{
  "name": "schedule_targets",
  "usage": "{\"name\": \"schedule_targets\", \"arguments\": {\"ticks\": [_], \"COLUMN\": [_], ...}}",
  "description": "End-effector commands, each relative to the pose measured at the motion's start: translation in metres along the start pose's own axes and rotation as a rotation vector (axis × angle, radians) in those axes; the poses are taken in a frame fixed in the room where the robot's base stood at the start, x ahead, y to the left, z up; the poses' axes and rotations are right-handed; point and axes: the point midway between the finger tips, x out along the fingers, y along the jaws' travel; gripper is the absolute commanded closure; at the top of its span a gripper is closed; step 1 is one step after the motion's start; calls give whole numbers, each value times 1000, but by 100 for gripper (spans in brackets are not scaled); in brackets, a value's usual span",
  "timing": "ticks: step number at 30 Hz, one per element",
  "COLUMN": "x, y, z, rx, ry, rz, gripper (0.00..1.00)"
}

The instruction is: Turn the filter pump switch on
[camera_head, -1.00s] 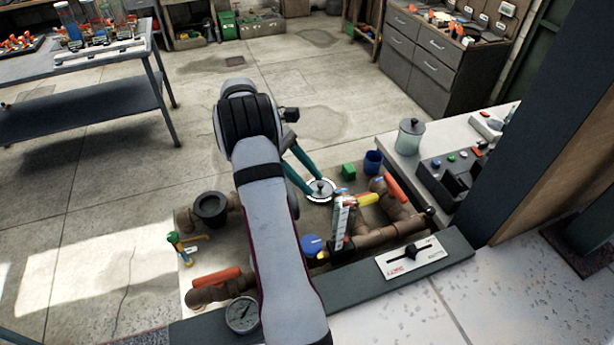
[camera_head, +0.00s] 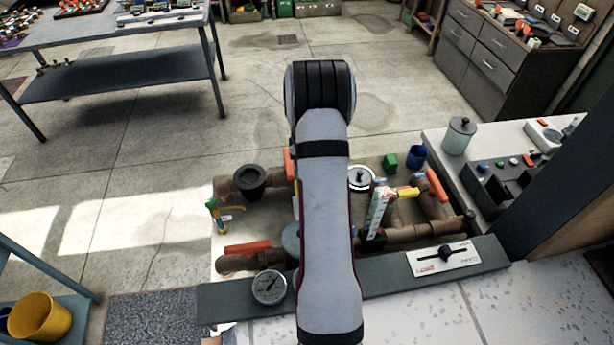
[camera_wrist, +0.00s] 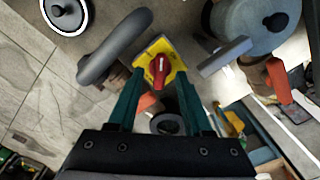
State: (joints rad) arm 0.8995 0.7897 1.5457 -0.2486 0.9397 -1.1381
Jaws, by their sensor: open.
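A red rotary knob (camera_wrist: 159,70) sits on a yellow plate (camera_wrist: 166,51) in the wrist view and looks like a switch. Its markings are too small to read. My gripper (camera_wrist: 160,76) is open, with its two teal fingers on either side of the knob. I cannot tell whether they touch it. In the head view my arm hides the gripper and this knob. A white plate with a black handle (camera_head: 446,254) and red and green lettering lies on the pit's front edge.
Brown pipes (camera_head: 405,233) with orange handles fill the pit. A pressure gauge (camera_head: 269,287) is on the front rim. A round grey tank (camera_wrist: 255,25) and a curved grey pipe (camera_wrist: 112,48) flank the yellow plate. A white lid (camera_head: 360,178) lies right of my arm.

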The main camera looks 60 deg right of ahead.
Motion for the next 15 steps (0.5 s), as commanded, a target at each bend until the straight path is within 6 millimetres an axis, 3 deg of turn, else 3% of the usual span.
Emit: {"name": "schedule_targets", "arguments": {"ticks": [11, 12, 15], "x": [11, 11, 11], "y": [0, 0, 0], "z": [0, 0, 0], "rx": [1, 1, 1], "ry": [0, 0, 0], "rz": [0, 0, 0], "gripper": [50, 52, 70]}}
